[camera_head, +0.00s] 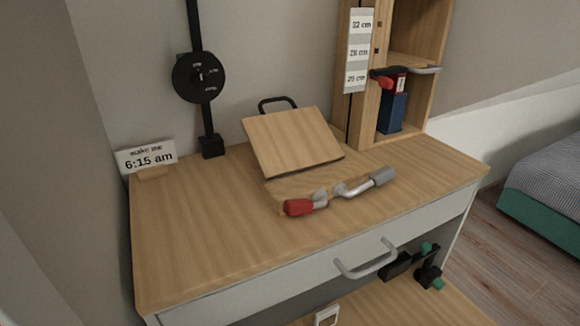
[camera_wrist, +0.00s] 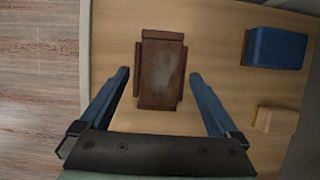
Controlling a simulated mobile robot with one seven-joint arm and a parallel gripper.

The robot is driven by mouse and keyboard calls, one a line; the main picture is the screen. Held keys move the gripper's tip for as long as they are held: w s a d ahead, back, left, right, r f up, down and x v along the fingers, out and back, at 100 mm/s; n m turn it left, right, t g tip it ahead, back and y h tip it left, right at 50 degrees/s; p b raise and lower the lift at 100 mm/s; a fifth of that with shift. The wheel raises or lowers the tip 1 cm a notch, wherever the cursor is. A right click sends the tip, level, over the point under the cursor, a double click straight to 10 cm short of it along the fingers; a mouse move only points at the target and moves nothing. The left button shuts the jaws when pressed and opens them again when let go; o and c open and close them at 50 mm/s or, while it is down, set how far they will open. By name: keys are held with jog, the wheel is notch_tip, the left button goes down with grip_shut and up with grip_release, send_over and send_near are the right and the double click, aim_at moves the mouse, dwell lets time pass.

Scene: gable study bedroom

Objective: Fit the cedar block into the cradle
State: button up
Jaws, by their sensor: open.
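In the wrist view, a reddish-brown, roughly rectangular piece (camera_wrist: 162,72) lies on a pale wooden surface, with narrow darker brown strips along its edges. I cannot tell whether this is the cedar block, the cradle, or one inside the other. My gripper (camera_wrist: 159,75) is open, its two blue fingers on either side of the brown piece with a gap on both sides. Nothing is held between them. Neither my gripper nor the brown piece can be made out in the head view.
In the wrist view, a blue block (camera_wrist: 277,47) and a small tan block (camera_wrist: 277,119) lie to the right; floor (camera_wrist: 40,80) shows at left. In the head view, the desk (camera_head: 220,225) carries a tilted board (camera_head: 292,140) and a red-ended rod (camera_head: 298,207); its left front is clear.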

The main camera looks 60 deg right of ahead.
jog(key=p+v, duration=0.5)
jog(key=v, duration=0.7)
jog(key=shift+r+p, duration=0.3)
jog(key=shift+r, duration=0.15)
